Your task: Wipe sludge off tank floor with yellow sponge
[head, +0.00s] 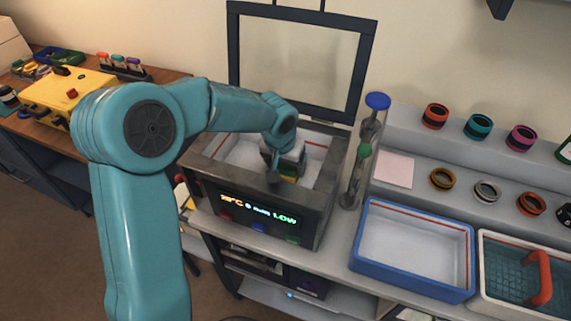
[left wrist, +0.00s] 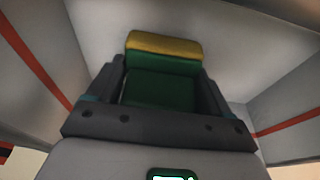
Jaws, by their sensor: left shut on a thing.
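The tank (head: 226,152) is a grey-rimmed box with a pale inside, a red line on its walls and a lit front panel. My left gripper (head: 284,178) reaches down into it. In the left wrist view the left gripper (left wrist: 160,92) is shut on the sponge (left wrist: 163,44), which has a yellow layer and a green layer. I see no clear sludge, and I cannot tell whether the sponge touches the floor. My right gripper is not in view.
The raised lid frame (head: 300,65) stands behind the tank. A blue tray (head: 413,245) and a basket with a red handle (head: 530,275) lie further right. Several coloured rings (head: 477,126) sit on the shelves.

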